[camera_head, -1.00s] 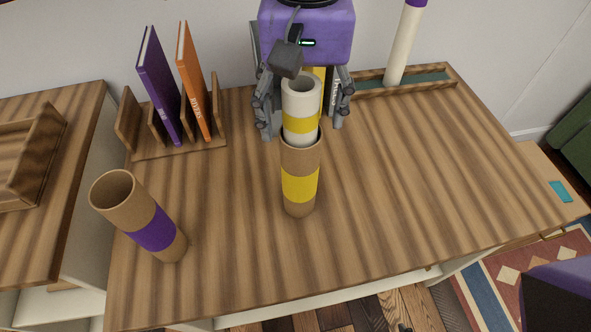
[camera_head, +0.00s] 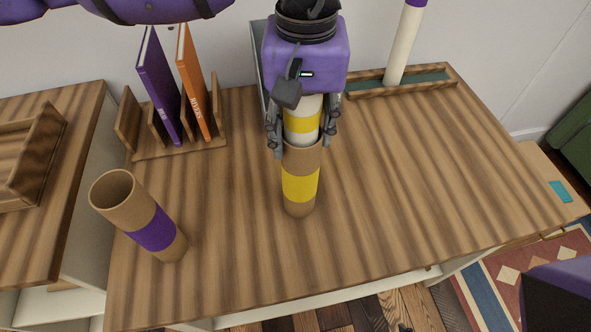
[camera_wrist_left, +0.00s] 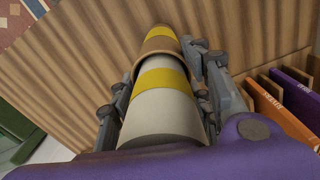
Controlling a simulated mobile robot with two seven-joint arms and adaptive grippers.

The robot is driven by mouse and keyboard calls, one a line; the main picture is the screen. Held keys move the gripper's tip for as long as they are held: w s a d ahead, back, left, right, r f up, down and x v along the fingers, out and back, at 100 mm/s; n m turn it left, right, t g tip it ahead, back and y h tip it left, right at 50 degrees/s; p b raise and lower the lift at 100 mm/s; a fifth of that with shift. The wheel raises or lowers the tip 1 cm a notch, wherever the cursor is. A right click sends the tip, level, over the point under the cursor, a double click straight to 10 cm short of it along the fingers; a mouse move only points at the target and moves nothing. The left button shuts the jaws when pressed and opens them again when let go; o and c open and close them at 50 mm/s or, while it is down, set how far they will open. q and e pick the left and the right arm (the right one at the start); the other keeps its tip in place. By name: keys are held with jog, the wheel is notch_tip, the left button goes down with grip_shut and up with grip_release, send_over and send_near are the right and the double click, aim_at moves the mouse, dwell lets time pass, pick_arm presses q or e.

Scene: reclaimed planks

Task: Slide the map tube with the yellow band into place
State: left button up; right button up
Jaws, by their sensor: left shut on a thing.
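The map tube with the yellow band (camera_head: 302,124) is white and stands upright, its lower end inside the mouth of a brown cardboard holder (camera_head: 299,206) that has its own yellow band. My left gripper (camera_head: 301,141) comes from above and behind and is shut on the white tube just above the holder's rim. In the left wrist view the tube (camera_wrist_left: 161,113) runs between the fingers into the holder (camera_wrist_left: 160,44). How deep the tube sits inside is hidden. My right gripper is out of view.
A cardboard holder with a purple band (camera_head: 152,229) stands at the front left. A wooden rack (camera_head: 127,122) holds a purple book (camera_head: 160,88) and an orange book (camera_head: 195,85). A white tube (camera_head: 404,45) stands in a tray (camera_head: 370,92) at the back. The desk's right side is clear.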

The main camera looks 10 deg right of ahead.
pick_arm(q)
jog(key=shift+c, duration=0.8)
jog(key=w+a, duration=1.1)
jog(key=a, duration=0.5)
jog(key=shift+w+a, duration=0.2)
jog(key=shift+a, duration=0.05)
dwell(0.8)
jog(key=o, duration=1.5)
jog(key=shift+c, duration=0.2)
notch_tip(320, 180, up, 7)
jog(key=p, duration=0.4)
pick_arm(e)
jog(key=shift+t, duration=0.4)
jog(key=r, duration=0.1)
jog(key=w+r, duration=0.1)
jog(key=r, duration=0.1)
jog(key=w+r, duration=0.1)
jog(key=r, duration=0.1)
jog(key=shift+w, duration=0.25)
